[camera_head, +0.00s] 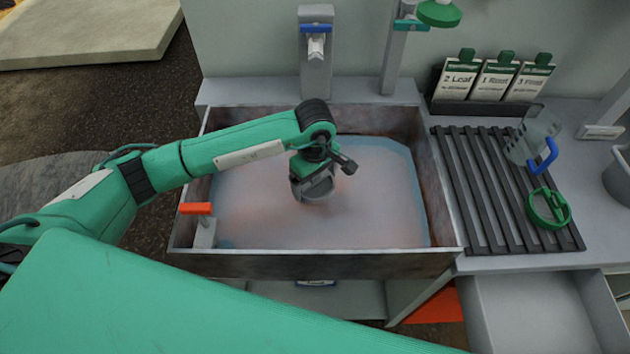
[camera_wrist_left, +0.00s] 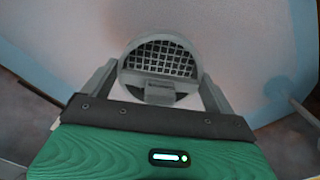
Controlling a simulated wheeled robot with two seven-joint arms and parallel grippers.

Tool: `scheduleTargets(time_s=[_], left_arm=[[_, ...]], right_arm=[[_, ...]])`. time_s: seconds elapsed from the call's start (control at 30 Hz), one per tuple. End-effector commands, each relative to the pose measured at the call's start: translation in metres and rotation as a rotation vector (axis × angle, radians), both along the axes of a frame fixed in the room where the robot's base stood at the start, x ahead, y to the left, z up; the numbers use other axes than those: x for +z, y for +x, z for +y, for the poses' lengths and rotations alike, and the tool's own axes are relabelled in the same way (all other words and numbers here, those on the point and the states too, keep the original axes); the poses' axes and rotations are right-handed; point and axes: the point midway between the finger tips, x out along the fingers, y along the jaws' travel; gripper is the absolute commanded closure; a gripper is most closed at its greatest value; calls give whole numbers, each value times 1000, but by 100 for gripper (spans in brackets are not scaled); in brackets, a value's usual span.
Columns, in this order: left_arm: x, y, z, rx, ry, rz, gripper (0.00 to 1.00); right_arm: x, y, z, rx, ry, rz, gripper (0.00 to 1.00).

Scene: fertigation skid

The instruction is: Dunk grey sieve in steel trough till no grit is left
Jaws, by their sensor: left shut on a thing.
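The grey sieve (camera_head: 314,187) is a round cup over the middle of the steel trough (camera_head: 310,265). In the left wrist view the sieve (camera_wrist_left: 160,58) shows its square mesh and a tab between the fingers. My left gripper (camera_wrist_left: 158,92) is shut on it; in the head view this gripper (camera_head: 318,168) hangs down over the trough. The trough holds cloudy, pinkish water (camera_head: 350,220). I cannot tell whether the sieve's lower rim touches the water. No separate grit grains can be made out on the mesh. My right gripper is not in view.
An orange-handled valve (camera_head: 197,209) sits at the trough's front left corner. Behind the trough stands a blue-topped tap (camera_head: 316,42). On the right, a slatted rack (camera_head: 470,190) holds a clear jug (camera_head: 530,140) and a green ring (camera_head: 548,208). An open drawer (camera_head: 540,310) juts out below.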

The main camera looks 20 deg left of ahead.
Motion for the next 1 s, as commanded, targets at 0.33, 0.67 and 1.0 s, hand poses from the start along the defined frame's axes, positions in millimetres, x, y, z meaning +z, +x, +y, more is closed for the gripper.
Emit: scheduleTargets(time_s=[0.33, 0.67, 1.0], left_arm=[[30, 0, 1, 1, 1, 0, 33], [57, 0, 0, 0, 1, -1, 33], [84, 0, 0, 0, 1, -1, 33]], right_arm=[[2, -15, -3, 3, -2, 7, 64], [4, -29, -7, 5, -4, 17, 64], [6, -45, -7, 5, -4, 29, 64]])
